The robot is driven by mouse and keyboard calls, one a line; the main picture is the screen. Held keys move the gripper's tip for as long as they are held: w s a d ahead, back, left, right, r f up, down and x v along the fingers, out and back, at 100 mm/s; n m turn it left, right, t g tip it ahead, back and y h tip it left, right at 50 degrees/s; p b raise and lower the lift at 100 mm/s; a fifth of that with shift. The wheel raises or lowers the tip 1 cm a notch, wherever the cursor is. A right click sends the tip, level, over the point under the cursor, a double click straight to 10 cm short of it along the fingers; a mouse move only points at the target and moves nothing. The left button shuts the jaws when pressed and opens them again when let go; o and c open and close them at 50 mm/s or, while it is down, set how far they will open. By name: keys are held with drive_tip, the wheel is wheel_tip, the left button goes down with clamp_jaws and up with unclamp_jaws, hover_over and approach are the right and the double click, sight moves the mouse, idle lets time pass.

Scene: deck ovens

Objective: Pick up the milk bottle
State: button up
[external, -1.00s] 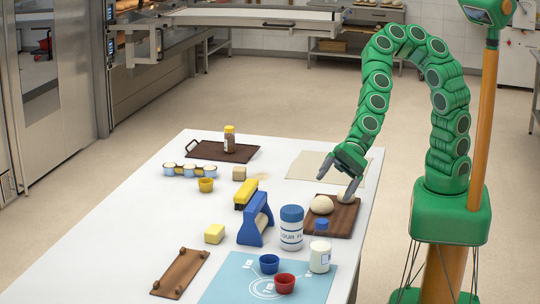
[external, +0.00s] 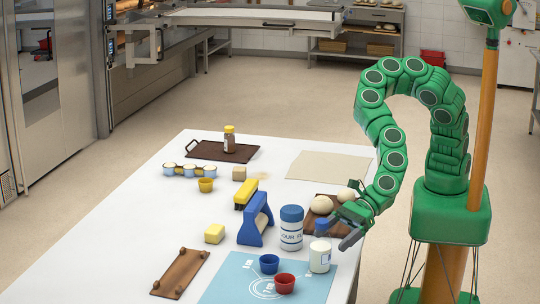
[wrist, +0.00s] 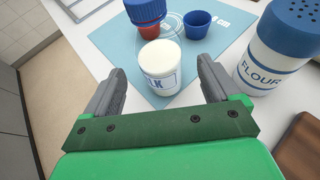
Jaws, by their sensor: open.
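The milk bottle (external: 320,259) stands upright on the near right part of the white table, at the edge of a light blue mat (external: 240,272). It has a white body and a blue cap. My gripper (external: 331,238) is open and empty, low over the right side of the table at the bottle, and hides part of its top. In the wrist view the milk bottle (wrist: 160,72) appears between the tips of my two grey fingers, with its label partly readable. I cannot tell whether a finger touches it.
A flour shaker (external: 291,228) stands close to the left of the bottle; it also shows at right in the wrist view (wrist: 268,55). A red cup (external: 285,284) and blue cup (external: 269,264) stand on the mat. Behind is a wooden board (external: 312,226) with dough balls (external: 322,205).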

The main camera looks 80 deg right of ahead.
sight(313, 254)
drive_tip(key=shift+x, duration=3.65)
drive_tip(key=shift+r, duration=0.15)
drive_tip(key=shift+c, duration=0.3)
drive_tip(key=c, duration=1.1)
drive_tip(key=shift+c, duration=0.2)
